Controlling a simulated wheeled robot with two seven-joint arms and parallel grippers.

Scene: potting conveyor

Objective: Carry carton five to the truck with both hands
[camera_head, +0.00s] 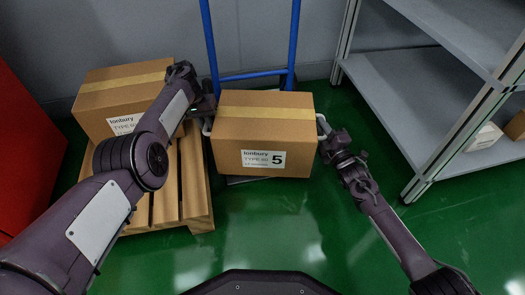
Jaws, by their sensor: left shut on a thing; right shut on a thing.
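Carton five (263,125) is a brown box with tan tape on top and a white label with a large 5. It has a pale handle on each side. My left gripper (207,124) is shut on the handle at its left side. My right gripper (325,132) is shut on the handle at its right side. The truck (252,74), with a blue upright frame, stands behind the carton against the wall. A grey plate shows low behind the carton. The carton hides most of the truck's lower part, so I cannot tell whether it rests on the plate.
Another brown carton (112,92) sits on a wooden pallet (198,212) at the left. A red object (25,150) stands at the far left. A grey metal shelf (425,95) with small boxes is at the right. Green floor in front is clear.

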